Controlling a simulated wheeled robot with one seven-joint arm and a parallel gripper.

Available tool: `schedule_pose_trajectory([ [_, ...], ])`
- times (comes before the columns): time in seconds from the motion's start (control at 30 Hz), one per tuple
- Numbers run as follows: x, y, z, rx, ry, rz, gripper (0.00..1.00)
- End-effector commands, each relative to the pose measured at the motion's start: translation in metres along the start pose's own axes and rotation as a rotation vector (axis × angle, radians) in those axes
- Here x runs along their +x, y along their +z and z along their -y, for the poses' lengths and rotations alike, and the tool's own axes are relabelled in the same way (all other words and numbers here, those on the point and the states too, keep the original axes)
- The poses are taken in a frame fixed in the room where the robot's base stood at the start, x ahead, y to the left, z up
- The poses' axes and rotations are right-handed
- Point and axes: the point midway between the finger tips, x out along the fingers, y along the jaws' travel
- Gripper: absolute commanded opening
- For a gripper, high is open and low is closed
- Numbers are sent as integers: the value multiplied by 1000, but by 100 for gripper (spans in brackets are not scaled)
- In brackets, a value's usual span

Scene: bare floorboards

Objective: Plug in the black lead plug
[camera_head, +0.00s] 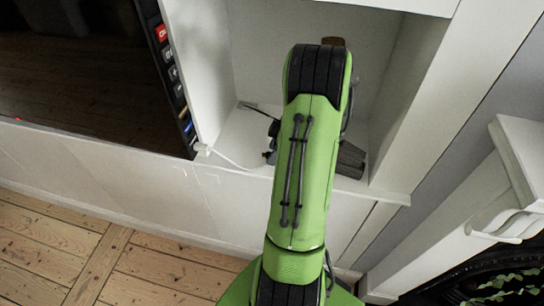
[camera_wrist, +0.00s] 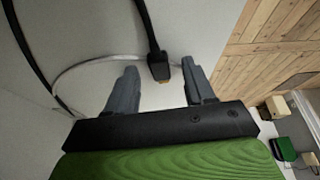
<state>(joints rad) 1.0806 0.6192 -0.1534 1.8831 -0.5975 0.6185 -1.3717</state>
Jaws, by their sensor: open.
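In the wrist view, a black lead plug (camera_wrist: 159,70) with a gold-coloured tip lies on a pale surface. Its black lead (camera_wrist: 146,22) runs up to the top edge. My gripper (camera_wrist: 159,65) is open, with one grey finger on each side of the plug. The plug shows between the fingertips, nearer the right finger, with gaps on both sides. I cannot tell its height relative to the fingers. In the head view, my green arm covers the middle of the white shelf compartment (camera_head: 245,135) and hides the plug. No socket can be clearly made out.
A thin white cable (camera_wrist: 88,64) curves behind the left finger, and another black cable (camera_wrist: 22,38) runs down the left side. In the head view, a dark screen (camera_head: 75,80) stands left of the compartment. A white ledge (camera_head: 520,150) juts out at right.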

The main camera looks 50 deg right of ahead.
Motion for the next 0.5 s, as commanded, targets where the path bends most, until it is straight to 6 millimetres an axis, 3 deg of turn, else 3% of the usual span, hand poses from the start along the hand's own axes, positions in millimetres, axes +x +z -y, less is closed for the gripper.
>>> schedule_pose_trajectory([
  [0.17,0,0,0,1,-1,0,50],
  [0.5,0,0,0,1,-1,0,0],
])
